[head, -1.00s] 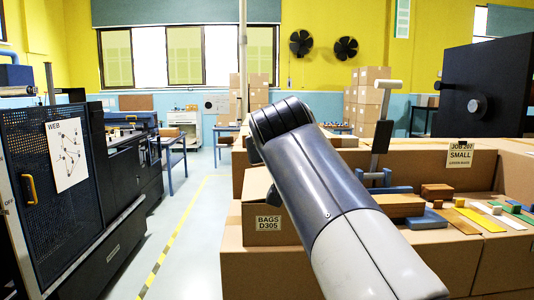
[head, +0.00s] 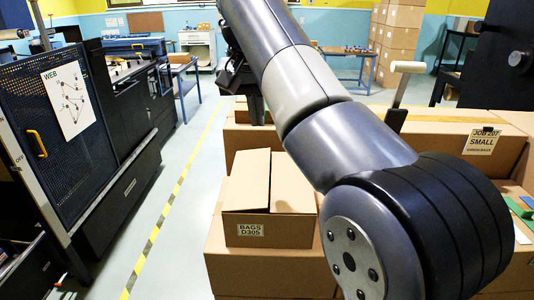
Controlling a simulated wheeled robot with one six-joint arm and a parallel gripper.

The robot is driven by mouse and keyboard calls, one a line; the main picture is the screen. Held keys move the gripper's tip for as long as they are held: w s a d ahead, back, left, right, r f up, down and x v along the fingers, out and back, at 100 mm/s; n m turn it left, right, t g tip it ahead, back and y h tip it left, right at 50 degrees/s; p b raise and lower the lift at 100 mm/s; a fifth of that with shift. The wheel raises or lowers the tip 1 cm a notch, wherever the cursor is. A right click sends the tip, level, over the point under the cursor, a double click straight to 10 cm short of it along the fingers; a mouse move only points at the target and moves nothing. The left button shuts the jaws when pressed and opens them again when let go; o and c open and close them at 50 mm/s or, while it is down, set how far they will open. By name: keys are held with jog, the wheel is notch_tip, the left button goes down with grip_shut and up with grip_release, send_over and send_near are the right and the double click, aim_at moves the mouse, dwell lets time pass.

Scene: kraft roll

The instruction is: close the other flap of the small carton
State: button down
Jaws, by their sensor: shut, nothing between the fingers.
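The small carton (head: 268,230), labelled BAGS D305, stands on a larger brown box at lower centre in the head view. Its left flap (head: 249,182) and right flap (head: 293,182) both show on top, with a dividing line between them. The left flap looks slightly tilted; I cannot tell exactly how flat either one lies. My gripper (head: 254,108) is shut and empty, dark and partly hidden behind my forearm. It appears above and behind the carton, apart from it. My arm covers the area right of the carton.
A long carton marked JOB 207 SMALL (head: 483,140) stands at right. A grey lever with a pale handle (head: 407,67) rises behind my arm. The black web machine (head: 70,130) stands at left. The floor aisle (head: 178,200) with its yellow-black line is clear.

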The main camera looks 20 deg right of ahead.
aim_at(265, 172)
jog(key=x, duration=0.8)
jog(key=s+x, duration=0.1)
jog(key=x, duration=0.3)
jog(key=shift+f, duration=0.5)
jog(key=shift+f, duration=0.1)
